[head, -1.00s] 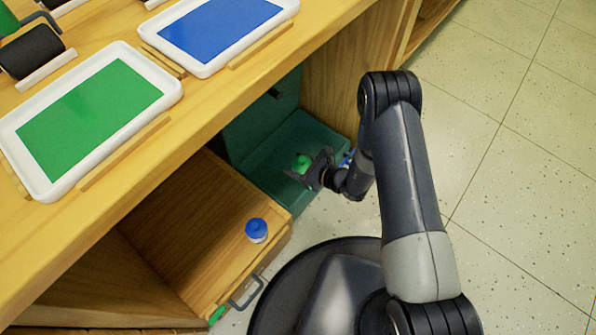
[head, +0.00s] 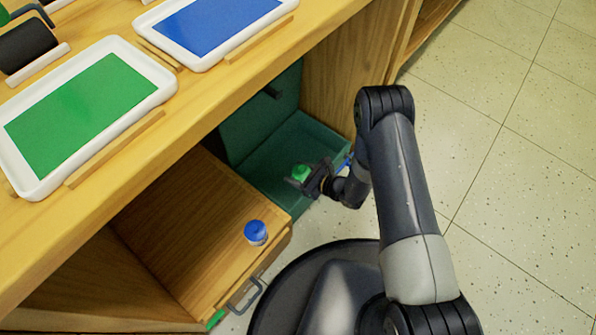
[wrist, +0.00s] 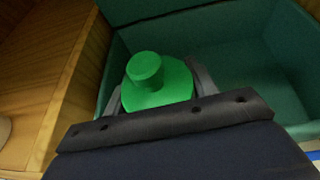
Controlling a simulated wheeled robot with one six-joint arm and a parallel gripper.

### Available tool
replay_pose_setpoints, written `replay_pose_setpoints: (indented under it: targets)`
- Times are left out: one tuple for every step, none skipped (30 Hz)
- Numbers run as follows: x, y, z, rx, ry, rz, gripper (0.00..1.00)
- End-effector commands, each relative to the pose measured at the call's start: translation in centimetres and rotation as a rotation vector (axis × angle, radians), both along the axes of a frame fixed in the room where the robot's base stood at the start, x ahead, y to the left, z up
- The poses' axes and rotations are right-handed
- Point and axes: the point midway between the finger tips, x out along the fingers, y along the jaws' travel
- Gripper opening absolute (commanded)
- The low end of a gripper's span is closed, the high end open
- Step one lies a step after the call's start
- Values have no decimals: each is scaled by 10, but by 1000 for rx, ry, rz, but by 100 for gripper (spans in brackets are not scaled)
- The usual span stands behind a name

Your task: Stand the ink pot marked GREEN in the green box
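A green-topped ink pot (head: 302,172) is between the fingers of my gripper (head: 308,180). The pot moves with the gripper. Any marking on it is hidden. The green box (head: 262,165) stands on the floor, under the table beside a wooden panel. The pot is over the box's opening. I cannot tell how far its base is above the box floor. The box's wall also shows in the wrist view (wrist: 285,70).
The tabletop above holds a green tray (head: 85,115) and a blue tray (head: 215,25). Tiled floor (head: 500,190) is clear on the right.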

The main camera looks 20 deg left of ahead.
Motion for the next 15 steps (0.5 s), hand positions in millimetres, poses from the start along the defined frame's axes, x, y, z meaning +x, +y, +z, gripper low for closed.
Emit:
replay_pose_setpoints:
  targets:
    - [0, 0, 0, 0, 0, 0, 58]
    - [0, 0, 0, 0, 0, 0, 60]
    - [0, 0, 0, 0, 0, 0, 63]
    - [0, 0, 0, 0, 0, 0, 66]
    - [0, 0, 0, 0, 0, 0, 68]
    - [0, 0, 0, 0, 0, 0, 72]
    - [0, 0, 0, 0, 0, 0, 74]
    - [0, 0, 0, 0, 0, 0, 76]
    - [0, 0, 0, 0, 0, 0, 76]
    - [0, 0, 0, 0, 0, 0, 76]
    - [0, 0, 0, 0, 0, 0, 76]
    - [0, 0, 0, 0, 0, 0, 76]
    - [0, 0, 0, 0, 0, 0, 76]
    - [0, 0, 0, 0, 0, 0, 76]
    - [0, 0, 1, 0, 0, 0, 76]
